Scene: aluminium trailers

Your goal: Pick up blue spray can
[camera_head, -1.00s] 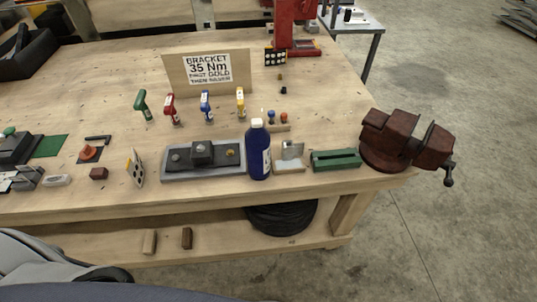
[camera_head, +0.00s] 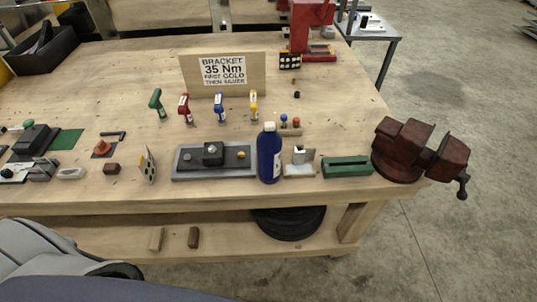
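A blue spray can (camera_head: 269,155) with a white cap stands upright near the front edge of the wooden workbench (camera_head: 120,187). It is just right of a grey plate with a dark clamp block (camera_head: 213,160) and left of a small metal piece on a light base (camera_head: 300,165). Its front shows a pale label on the right side. Neither of my grippers shows in the head view, and nothing touches the can from my side.
A green block (camera_head: 347,167) and a dark red vise (camera_head: 417,150) stand to the right along the front edge. Several coloured handled tools (camera_head: 220,107) stand behind the can, before a sign board (camera_head: 223,72). A black coil (camera_head: 289,222) lies on the lower shelf.

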